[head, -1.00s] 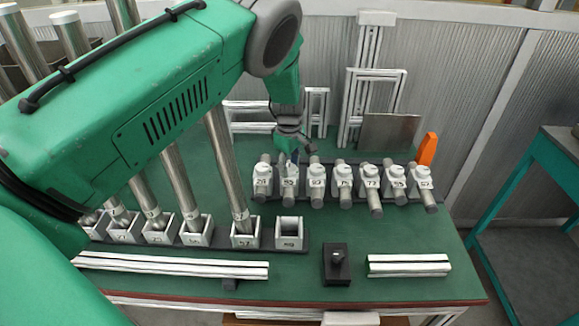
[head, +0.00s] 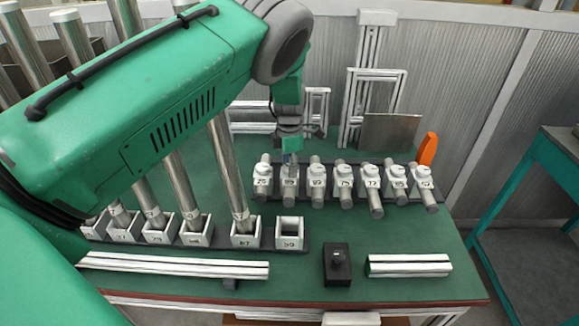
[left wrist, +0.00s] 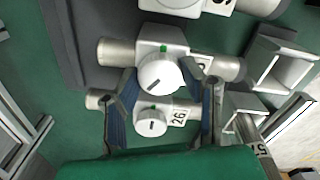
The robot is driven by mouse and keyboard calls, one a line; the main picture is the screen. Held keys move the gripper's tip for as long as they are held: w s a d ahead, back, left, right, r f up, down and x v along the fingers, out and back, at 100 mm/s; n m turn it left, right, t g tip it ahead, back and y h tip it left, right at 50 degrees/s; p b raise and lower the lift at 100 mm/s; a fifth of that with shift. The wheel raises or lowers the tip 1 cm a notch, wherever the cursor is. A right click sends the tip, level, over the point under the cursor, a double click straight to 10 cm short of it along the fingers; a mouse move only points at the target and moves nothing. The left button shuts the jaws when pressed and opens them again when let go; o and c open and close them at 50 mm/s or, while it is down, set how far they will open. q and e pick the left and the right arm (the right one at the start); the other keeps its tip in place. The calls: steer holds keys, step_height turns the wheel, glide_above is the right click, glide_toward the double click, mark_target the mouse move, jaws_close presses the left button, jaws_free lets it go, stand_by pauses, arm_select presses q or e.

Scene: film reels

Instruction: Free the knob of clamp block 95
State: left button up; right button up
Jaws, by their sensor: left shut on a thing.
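The clamp block 95 (head: 289,190) is second from the left in the row on the bench, with a steel bar through it. My left gripper (head: 290,157) is above it, pointing down. In the left wrist view the white knob (left wrist: 160,74) sits between the blue-padded fingers of my left gripper (left wrist: 162,78), which is shut on it. A dark line shows on the knob and a green mark on the block beside it. The block's number is mostly hidden there. Block 26 (left wrist: 178,116) is alongside, its knob (left wrist: 151,122) clear of the fingertips. My right gripper is not in view.
More clamp blocks (head: 343,183) continue to the right, closely spaced. White square sockets (head: 289,233), several holding steel tubes, stand in front. An orange piece (head: 427,149) stands behind.

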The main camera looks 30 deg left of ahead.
arm_select(q)
steer(key=n, duration=0.4)
steer(key=shift+w+r, duration=0.1)
steer(key=shift+w, duration=0.1)
steer(key=shift+n, duration=1.4)
steer(key=shift+w+r, duration=0.1)
steer(key=shift+r, duration=0.05)
steer(key=o, duration=1.1)
steer(key=shift+o, duration=0.2)
steer(key=shift+f, duration=0.2)
steer(key=shift+r, duration=0.1)
